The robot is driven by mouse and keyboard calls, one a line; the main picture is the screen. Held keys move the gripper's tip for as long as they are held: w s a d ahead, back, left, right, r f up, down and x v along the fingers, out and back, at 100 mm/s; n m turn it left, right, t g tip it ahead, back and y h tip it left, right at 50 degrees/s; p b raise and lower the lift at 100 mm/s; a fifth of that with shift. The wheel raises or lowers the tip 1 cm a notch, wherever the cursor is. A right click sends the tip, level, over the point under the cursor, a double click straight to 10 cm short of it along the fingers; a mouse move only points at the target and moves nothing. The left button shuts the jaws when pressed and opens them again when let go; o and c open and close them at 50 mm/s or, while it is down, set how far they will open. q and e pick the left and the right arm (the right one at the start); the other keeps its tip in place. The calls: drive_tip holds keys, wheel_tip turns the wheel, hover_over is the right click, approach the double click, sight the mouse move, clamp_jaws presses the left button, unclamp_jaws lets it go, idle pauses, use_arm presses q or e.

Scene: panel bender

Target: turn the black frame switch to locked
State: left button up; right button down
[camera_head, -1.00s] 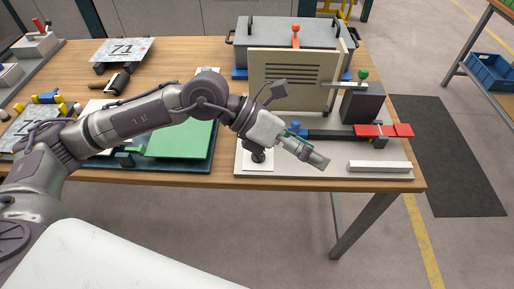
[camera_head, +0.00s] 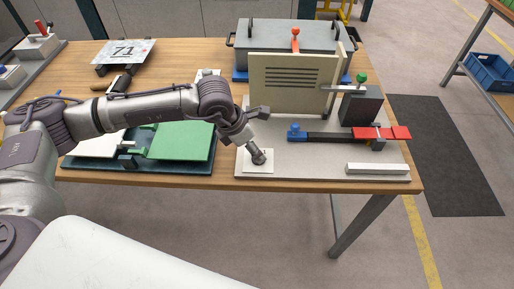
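A white square plate (camera_head: 249,168) lies at the front left corner of the grey base board. In the earlier picture a dark knob stands on it, which I take to be the black frame switch. My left gripper (camera_head: 258,157) now points down and right over the plate, with its tip at the knob's place. It largely hides the knob, so I cannot tell its setting, whether the gripper touches it, or whether the fingers are open or shut. My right gripper is not in view.
On the base board (camera_head: 330,160) stand a beige slotted panel (camera_head: 290,85), a black bar with a blue knob (camera_head: 294,131), a red handle (camera_head: 396,133) and a white bar (camera_head: 378,168). A green plate (camera_head: 180,141) lies to the left, below my arm.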

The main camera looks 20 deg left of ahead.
use_arm(q)
drive_tip(key=shift+x, duration=1.85)
drive_tip(key=c, duration=1.2)
drive_tip(key=shift+o, duration=0.2)
drive_tip(key=shift+f+m+h+b, duration=0.15)
drive_tip(key=shift+m+h+b, duration=0.15)
drive_tip(key=shift+m+b, duration=0.35)
drive_tip(key=m+g+b, duration=0.1)
drive_tip(key=m+b, duration=0.2)
drive_tip(key=b, duration=0.1)
drive_tip(key=m+g+h+b, duration=0.1)
drive_tip(key=m+b, duration=0.2)
drive_tip(key=shift+w+m+g+b, duration=0.2)
drive_tip(key=shift+m+g+b, duration=0.15)
drive_tip(key=shift+g, duration=0.05)
drive_tip(key=shift+r+m+g+b, duration=0.2)
drive_tip(key=shift+m+g+b, duration=0.6)
drive_tip(key=shift+m+b, duration=1.1)
